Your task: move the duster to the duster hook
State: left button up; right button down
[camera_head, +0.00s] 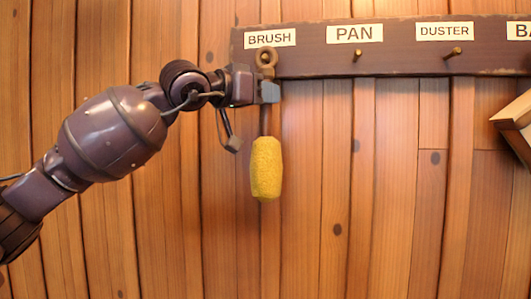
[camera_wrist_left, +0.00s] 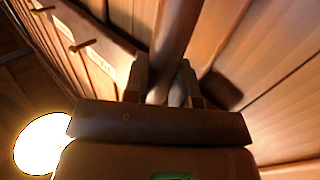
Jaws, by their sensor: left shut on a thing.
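The duster, with a yellow fuzzy head (camera_head: 267,168), hangs upright under the BRUSH label (camera_head: 270,38). The ring at the top of its handle (camera_head: 266,57) is at the peg there; I cannot tell whether the peg passes through it. My left gripper (camera_head: 268,92) is shut on the handle just below the ring. In the left wrist view the handle (camera_wrist_left: 175,45) runs between the fingers (camera_wrist_left: 165,88). The duster hook (camera_head: 452,53), a bare peg under the DUSTER label (camera_head: 444,31), is farther right. My right gripper is not in view.
The dark rack board (camera_head: 400,62) runs along the plank wall (camera_head: 350,180). A bare peg (camera_head: 357,55) under the PAN label (camera_head: 355,34) lies between the duster and the duster hook. A wooden box-like thing (camera_head: 515,125) juts in at the right edge.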

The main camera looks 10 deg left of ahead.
pick_arm(q)
jog(key=shift+r, duration=0.1)
dwell(0.3)
jog(key=s, duration=0.8)
jog(key=shift+r, duration=0.15)
dwell(0.9)
dwell(1.2)
